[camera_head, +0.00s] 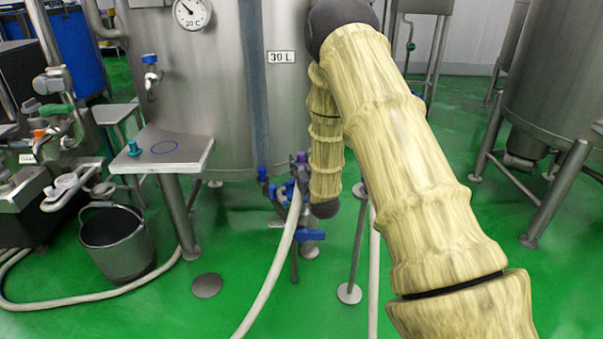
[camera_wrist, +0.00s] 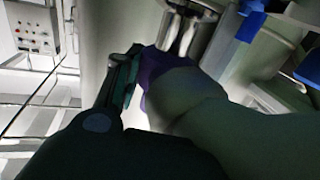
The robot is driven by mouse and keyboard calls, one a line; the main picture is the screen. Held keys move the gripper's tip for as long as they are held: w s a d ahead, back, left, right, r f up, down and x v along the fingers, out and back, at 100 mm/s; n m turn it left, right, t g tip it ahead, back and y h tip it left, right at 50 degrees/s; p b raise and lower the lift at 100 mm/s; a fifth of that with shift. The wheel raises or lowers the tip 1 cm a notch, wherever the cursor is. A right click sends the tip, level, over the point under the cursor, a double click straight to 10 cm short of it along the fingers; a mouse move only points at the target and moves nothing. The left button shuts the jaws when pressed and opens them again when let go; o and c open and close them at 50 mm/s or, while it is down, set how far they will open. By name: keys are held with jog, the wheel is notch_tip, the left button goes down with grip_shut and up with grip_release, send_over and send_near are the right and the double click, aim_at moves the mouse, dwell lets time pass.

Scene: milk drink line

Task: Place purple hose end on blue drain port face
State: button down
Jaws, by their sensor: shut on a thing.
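The purple hose end (camera_head: 301,159) tops a pale hose (camera_head: 272,270) that rises from the floor in front of the steel tank. In the wrist view the purple end (camera_wrist: 156,66) is close up, with the thick hose body (camera_wrist: 200,95) beside it. My gripper (camera_wrist: 133,72) is shut on the purple end, its dark finger against its left side. In the head view my arm largely hides the gripper. Blue valve parts (camera_head: 311,235) sit low at the tank, close to the hose; blue parts also show in the wrist view (camera_wrist: 251,25). I cannot tell which is the drain port face, nor whether the hose end touches it.
A small steel table (camera_head: 190,150) with a blue ring mark stands left of the valve. A metal bucket (camera_head: 117,245) and pump equipment are further left. Thin stand legs (camera_head: 352,270) rise right of the hose. Green floor is open in front.

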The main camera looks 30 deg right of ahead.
notch_tip(320, 180, down, 4)
jog(key=shift+r, duration=0.35)
jog(key=shift+b, duration=0.3)
jog(key=c, duration=0.9)
grip_release()
